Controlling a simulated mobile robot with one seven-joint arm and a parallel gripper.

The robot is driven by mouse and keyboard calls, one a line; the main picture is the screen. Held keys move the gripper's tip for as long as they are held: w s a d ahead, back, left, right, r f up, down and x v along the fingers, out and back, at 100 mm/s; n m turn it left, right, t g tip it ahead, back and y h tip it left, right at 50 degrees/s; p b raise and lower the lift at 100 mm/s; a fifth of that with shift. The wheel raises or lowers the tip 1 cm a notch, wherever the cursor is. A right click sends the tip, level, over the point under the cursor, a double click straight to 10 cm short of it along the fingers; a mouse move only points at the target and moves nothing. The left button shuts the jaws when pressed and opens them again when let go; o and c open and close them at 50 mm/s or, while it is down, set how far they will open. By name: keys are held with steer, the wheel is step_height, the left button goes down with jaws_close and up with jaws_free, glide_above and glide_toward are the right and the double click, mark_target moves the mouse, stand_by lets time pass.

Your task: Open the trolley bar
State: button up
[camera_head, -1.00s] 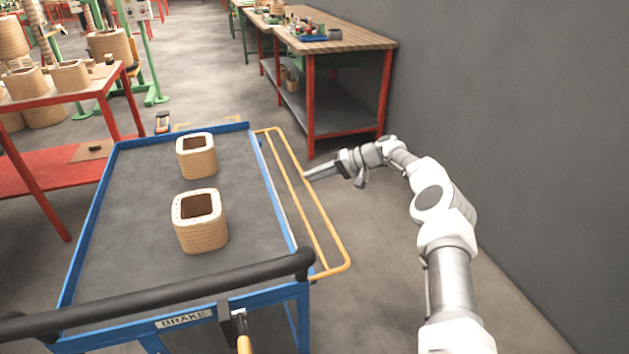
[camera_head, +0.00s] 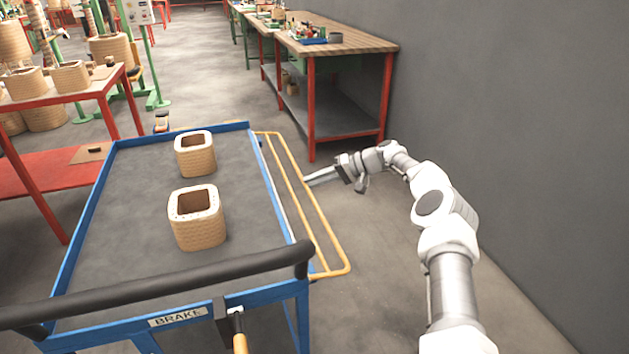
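The trolley (camera_head: 85,228) has a blue frame, a grey deck and a black push handle (camera_head: 160,287) at the near end. A yellow bar (camera_head: 322,228) forms a long frame along the trolley's right side and sticks out to the right, looking lowered. My gripper (camera_head: 308,181) reaches in from the right, with its fingertips at the bar's outer rail around its middle. I cannot tell whether they touch it. The fingers look close together, but their opening is too small to make out. Two square tan coils, a near one (camera_head: 198,228) and a far one (camera_head: 195,160), stand on the deck.
A workbench with red legs (camera_head: 311,110) stands behind, against the grey wall (camera_head: 500,120). A red table (camera_head: 60,97) with coils is at the left. A brake lever (camera_head: 238,330) hangs below the handle. Floor is free between the trolley and the wall.

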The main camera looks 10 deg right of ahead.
steer(key=o, duration=0.4)
steer(key=shift+d+f, duration=0.15)
steer(key=shift+f, duration=0.3)
steer(key=shift+o, duration=0.2)
steer(key=shift+r, duration=0.1)
steer(key=p+v, duration=0.3)
steer(key=v, duration=1.4)
steer(key=shift+d+p, duration=0.15)
steer(key=shift+p, duration=0.2)
